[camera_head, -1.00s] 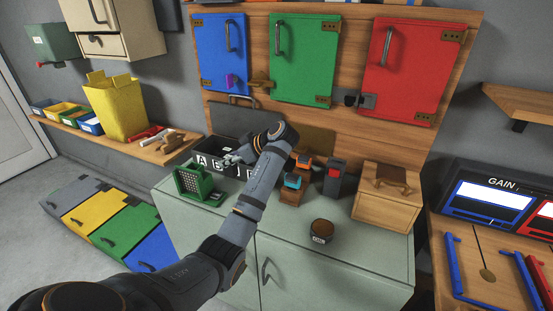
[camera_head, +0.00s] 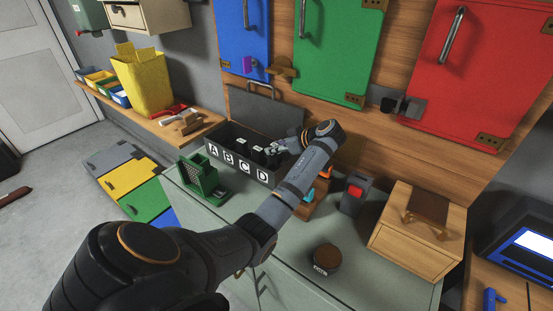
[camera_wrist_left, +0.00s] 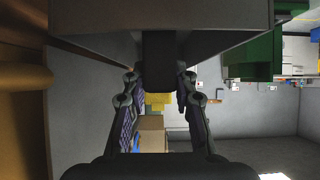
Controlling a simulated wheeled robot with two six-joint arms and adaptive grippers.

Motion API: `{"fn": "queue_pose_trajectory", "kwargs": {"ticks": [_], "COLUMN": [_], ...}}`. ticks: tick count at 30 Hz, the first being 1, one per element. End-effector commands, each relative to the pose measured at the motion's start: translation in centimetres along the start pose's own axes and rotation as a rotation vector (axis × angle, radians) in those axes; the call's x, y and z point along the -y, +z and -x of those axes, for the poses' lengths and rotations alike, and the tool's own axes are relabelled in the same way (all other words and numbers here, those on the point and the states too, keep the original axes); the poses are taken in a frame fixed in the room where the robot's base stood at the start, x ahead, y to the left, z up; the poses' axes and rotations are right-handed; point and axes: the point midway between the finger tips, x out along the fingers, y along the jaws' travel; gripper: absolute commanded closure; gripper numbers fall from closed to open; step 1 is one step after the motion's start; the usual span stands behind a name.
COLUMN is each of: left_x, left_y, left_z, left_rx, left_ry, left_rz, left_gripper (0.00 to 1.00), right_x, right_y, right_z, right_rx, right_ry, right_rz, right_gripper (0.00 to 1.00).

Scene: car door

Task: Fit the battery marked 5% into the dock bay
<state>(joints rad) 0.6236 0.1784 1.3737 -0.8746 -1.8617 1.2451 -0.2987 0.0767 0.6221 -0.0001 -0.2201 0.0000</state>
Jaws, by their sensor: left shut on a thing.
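A dark case (camera_head: 226,158) with compartments lettered A, B, C and D stands on the cabinet, and several dark blocks show in it. My left gripper (camera_head: 273,150) is at the case's right end, near D. In the left wrist view, its fingers (camera_wrist_left: 159,80) are shut on a dark block (camera_wrist_left: 158,68), apparently a battery. No 5% mark is readable on any block. A green stand with a grid face (camera_head: 196,176), possibly the dock, is left of the case; a green part (camera_wrist_left: 258,55) also shows in the wrist view. My right gripper is not in view.
Orange-topped items are partly hidden behind my arm. The cabinet top (camera_head: 275,245) has free room in front.

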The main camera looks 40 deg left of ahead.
Motion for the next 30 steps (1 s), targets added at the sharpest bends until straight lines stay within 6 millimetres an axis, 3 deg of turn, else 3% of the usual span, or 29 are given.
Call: {"fn": "queue_pose_trajectory", "kwargs": {"ticks": [3, 9, 20, 21, 25, 30], "left_x": [0.1, 0.0, 0.0, 0.0, 0.0, 0.0], "left_y": [1.6, 3.9, 4.3, 4.2, 4.2, 4.2], "left_z": [-1.1, -2.7, -3.0, -2.9, -2.9, -2.9], "left_rx": [0.001, 0.000, 0.000, 0.001, 0.001, 0.001], "left_ry": [-0.003, -0.001, 0.000, 0.000, -0.001, -0.001], "left_rz": [-0.006, -0.002, -0.001, -0.001, -0.001, -0.001], "left_gripper": [1.00, 1.00, 1.00, 0.67, 0.50, 0.50], "right_x": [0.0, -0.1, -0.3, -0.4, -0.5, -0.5], "right_y": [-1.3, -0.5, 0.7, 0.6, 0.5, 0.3], "right_z": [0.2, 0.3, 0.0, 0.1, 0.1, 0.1], "right_rx": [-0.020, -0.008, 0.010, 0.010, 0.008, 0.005], "right_ry": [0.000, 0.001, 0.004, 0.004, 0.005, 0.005], "right_rz": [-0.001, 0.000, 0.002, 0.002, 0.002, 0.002], "right_gripper": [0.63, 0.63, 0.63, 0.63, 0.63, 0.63]}}
